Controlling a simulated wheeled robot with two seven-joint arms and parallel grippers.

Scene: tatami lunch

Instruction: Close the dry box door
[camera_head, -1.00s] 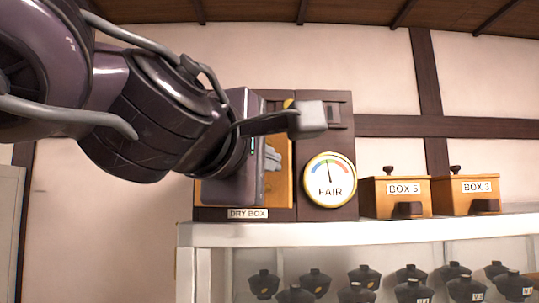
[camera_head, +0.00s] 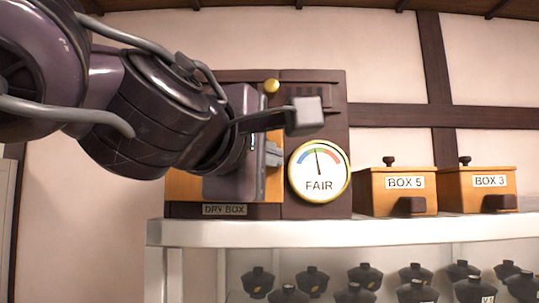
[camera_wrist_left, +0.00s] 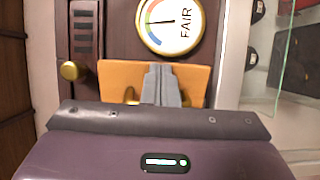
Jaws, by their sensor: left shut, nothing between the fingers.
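The dry box (camera_head: 315,98) is a dark wooden cabinet on a white-topped counter, with a "DRY BOX" label (camera_head: 224,210) and a round "FAIR" gauge (camera_head: 319,172). Its orange door panel (camera_head: 183,187) is partly hidden by my left arm. It looks about level with the front, but I cannot tell whether it is fully shut. My left gripper (camera_head: 273,155) is shut and empty in front of the panel. In the left wrist view the fingers (camera_wrist_left: 160,85) overlap the orange panel (camera_wrist_left: 195,76), with gold metal visible beside them; contact is unclear. My right gripper is out of view.
A gold knob (camera_head: 271,86) is at the dry box's top. BOX 5 (camera_head: 375,192) and BOX 3 (camera_head: 455,190) stand to its right on the counter (camera_head: 300,232). Several dark lidded bowls sit behind glass below.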

